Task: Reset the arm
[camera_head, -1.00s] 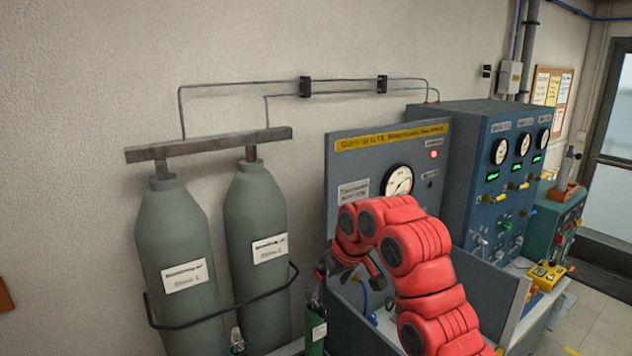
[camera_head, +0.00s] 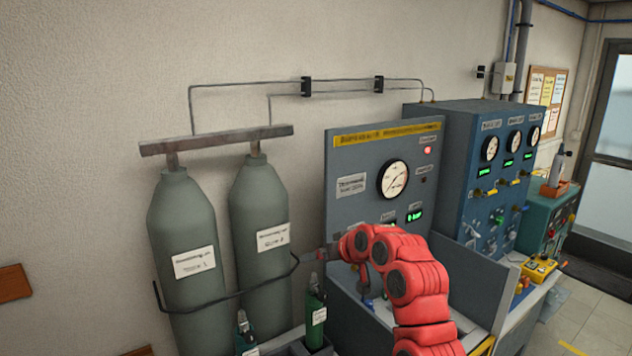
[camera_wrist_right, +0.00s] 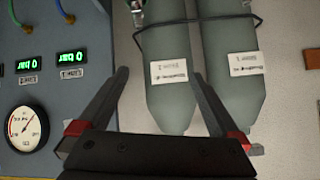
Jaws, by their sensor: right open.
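My right arm is the red one in the head view, reaching up from the bottom in front of the grey-blue panel (camera_head: 350,208). Its gripper (camera_head: 312,256) is small there and points left toward the tall cylinders. In the right wrist view my right gripper (camera_wrist_right: 160,73) has its two dark fingers spread wide with nothing between them. Beyond them, upside down, are two grey-green labelled cylinders (camera_wrist_right: 168,105), apart from the fingers. My left gripper is not in view.
The panel has a round gauge (camera_head: 393,180), a red light (camera_head: 428,150) and green displays. Small green bottles (camera_head: 316,325) stand below the gripper. A second blue cabinet (camera_head: 450,160) stands to the right. A bar (camera_head: 270,290) runs across the tall cylinders.

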